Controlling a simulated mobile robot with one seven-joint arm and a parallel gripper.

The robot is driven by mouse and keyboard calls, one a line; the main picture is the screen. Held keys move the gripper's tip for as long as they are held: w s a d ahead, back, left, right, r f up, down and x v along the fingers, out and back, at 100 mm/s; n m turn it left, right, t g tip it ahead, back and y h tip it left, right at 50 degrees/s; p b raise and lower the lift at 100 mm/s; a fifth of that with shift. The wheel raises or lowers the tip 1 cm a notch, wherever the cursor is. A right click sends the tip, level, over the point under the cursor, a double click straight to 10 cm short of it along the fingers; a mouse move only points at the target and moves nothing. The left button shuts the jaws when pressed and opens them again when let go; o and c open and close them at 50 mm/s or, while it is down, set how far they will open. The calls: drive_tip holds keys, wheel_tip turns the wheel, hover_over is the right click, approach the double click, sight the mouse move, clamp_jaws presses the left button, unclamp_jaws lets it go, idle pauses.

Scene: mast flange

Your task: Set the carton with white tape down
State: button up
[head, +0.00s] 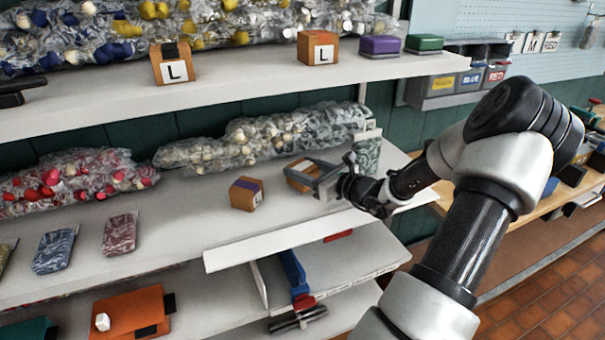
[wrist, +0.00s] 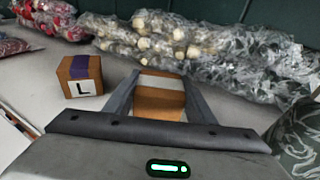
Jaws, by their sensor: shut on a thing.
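The carton with white tape (wrist: 160,97) is a small brown box with a white band across its top. In the wrist view it sits between the two fingers of my gripper (wrist: 158,88), which is shut on it. In the head view the carton (head: 298,177) is at my gripper (head: 312,176), over the middle shelf, partly covered by the fingers. I cannot tell whether its underside touches the shelf.
A purple-taped carton marked L (head: 246,193) stands just left on the middle shelf (head: 190,215); it also shows in the wrist view (wrist: 82,76). Bagged goods (head: 265,138) lie behind. The shelf front is clear.

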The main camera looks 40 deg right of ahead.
drive_tip(key=shift+f, duration=0.65)
drive_tip(key=shift+f, duration=0.2)
drive_tip(key=o, duration=1.4)
drive_tip(key=shift+c, duration=0.2)
drive_tip(key=shift+r, duration=0.25)
drive_tip(key=v, duration=1.2)
drive_tip(key=shift+f, duration=0.15)
